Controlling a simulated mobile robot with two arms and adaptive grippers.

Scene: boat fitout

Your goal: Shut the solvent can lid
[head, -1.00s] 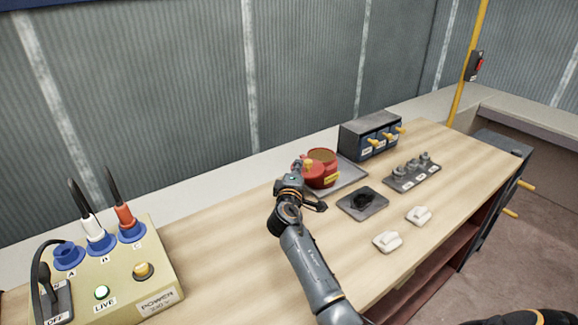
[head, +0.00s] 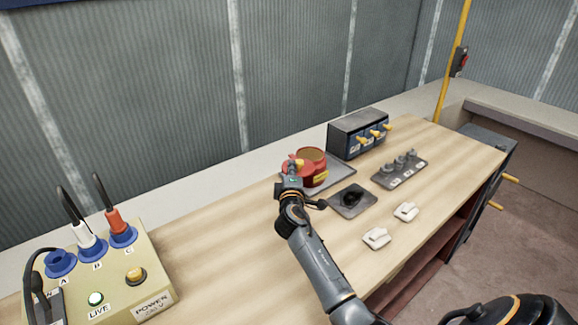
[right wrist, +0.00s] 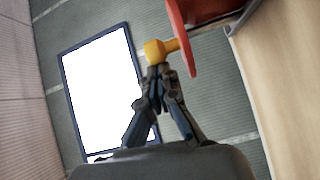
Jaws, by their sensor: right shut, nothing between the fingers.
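The red solvent can (head: 319,178) stands on a grey tray at the back of the workbench, its round brownish top showing. Its red lid (head: 292,168) stands tilted up on the can's left side, with a yellow knob (head: 297,162). My right gripper (head: 292,180) is at the lid, partly covering it and the can's left side. In the right wrist view the gripper (right wrist: 157,72) is shut and empty, its tips right at the yellow knob (right wrist: 155,51); I cannot tell whether they touch. The lid (right wrist: 182,38) shows nearly edge-on there. My left gripper is not in view.
A box with yellow levers (head: 358,133) stands behind the can to the right. A dark pad (head: 352,201), a grey block with knobs (head: 399,170) and two white switches (head: 377,238) lie nearer. A power box (head: 150,270) with plugs stands front left. Bare bench lies between.

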